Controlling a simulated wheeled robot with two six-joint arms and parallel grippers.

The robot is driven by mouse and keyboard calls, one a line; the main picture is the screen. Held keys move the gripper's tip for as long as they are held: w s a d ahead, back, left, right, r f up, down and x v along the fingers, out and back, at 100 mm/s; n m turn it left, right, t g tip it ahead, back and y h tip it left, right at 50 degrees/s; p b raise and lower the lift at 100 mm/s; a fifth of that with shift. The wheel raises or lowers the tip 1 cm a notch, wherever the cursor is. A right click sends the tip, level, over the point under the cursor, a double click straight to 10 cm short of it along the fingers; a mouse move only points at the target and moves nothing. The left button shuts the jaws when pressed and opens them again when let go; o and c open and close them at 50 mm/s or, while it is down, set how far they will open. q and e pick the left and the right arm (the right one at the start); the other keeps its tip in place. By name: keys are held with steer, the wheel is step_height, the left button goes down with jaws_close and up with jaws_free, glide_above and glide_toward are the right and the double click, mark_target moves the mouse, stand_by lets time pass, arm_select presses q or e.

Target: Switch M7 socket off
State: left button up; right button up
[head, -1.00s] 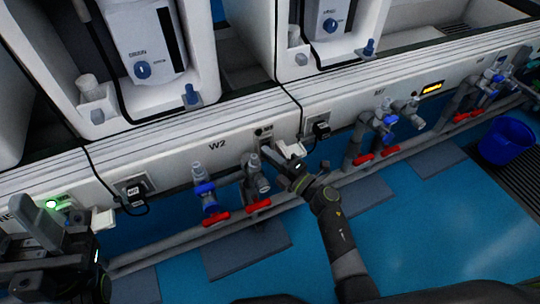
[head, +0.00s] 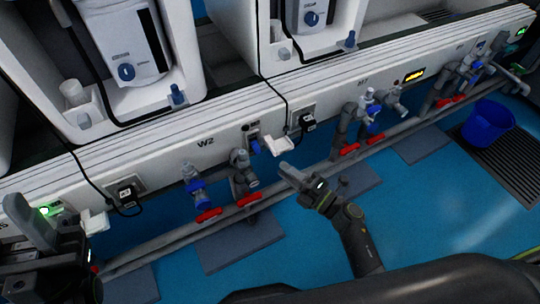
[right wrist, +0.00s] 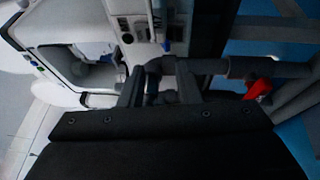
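The label that reads like M7 (head: 363,79) is on the white bench front. Left of it is a socket with a black plug (head: 307,122) in it. Further left, under a small dark label, is a switch panel with a blue part (head: 255,146) and a white flap (head: 279,146) sticking out. A panel and a blue part (right wrist: 166,46) also show in the right wrist view. My right gripper (head: 285,168) is below and right of that panel, apart from it. Its fingers (right wrist: 158,84) are spread with nothing between them. My left gripper (head: 45,228) is at the far left, its opening unclear.
A lit green light (head: 44,210) is at the far left. Valves with red handles (head: 208,215) and grey pipes (head: 150,256) run below the bench front. A blue bucket (head: 487,124) stands on the right.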

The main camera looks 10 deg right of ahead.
steer(key=v, duration=0.6)
steer(key=shift+s+d, duration=0.25)
steer(key=shift+s, duration=0.1)
steer(key=shift+d, duration=0.1)
